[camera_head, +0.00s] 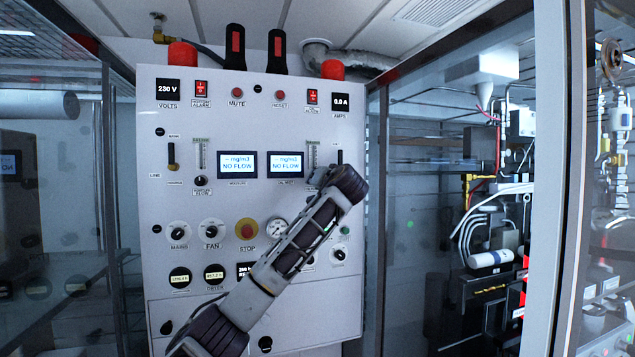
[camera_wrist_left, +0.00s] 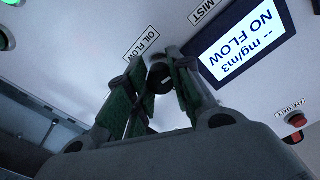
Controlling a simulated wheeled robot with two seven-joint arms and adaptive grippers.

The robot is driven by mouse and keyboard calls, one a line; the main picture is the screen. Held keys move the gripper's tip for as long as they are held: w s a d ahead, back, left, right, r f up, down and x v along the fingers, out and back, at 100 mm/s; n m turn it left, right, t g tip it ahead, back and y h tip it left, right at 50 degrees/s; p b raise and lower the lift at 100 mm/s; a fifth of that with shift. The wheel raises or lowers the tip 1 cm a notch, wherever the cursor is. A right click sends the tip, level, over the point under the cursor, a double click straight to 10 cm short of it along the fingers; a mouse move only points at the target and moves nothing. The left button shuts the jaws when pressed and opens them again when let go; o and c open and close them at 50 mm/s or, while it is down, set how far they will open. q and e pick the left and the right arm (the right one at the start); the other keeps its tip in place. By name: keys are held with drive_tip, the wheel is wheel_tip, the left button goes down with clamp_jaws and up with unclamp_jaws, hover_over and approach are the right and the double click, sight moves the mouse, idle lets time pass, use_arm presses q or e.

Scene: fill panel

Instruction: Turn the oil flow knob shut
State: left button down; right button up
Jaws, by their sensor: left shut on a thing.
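The oil flow knob (camera_wrist_left: 159,78) is a small round black knob with a pale pointer mark, set on the light panel beside its OIL FLOW label (camera_wrist_left: 142,44) in the left wrist view. My left gripper (camera_wrist_left: 157,84) has its green-padded fingers shut on the knob, one on each side. In the head view my left arm reaches up across the panel (camera_head: 270,90), and the left gripper (camera_head: 319,177) is at the panel below the right flow gauge. There the wrist hides the oil flow knob. My right gripper is in neither view.
Two screens reading NO FLOW, the left (camera_head: 237,164) and the right (camera_head: 286,164), sit near the gripper. A similar knob (camera_head: 201,180) is under the left gauge. A yellow-ringed stop button (camera_head: 247,229) is below. A glass-doored frame (camera_head: 575,180) stands right.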

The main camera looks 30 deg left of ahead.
use_arm(q)
drive_tip(key=shift+f+m+p, duration=0.15)
drive_tip(key=shift+m+p, duration=1.35)
drive_tip(key=shift+m, duration=2.45)
drive_tip(key=shift+f+m+p, duration=0.1)
drive_tip(key=shift+m+p, duration=1.4)
drive_tip(key=shift+m, duration=2.45)
drive_tip(key=c, duration=1.5)
unclamp_jaws()
drive_tip(key=shift+o, duration=1.1)
drive_tip(key=shift+r, duration=0.1)
drive_tip(key=shift+o, duration=0.2)
drive_tip(key=shift+r, duration=0.1)
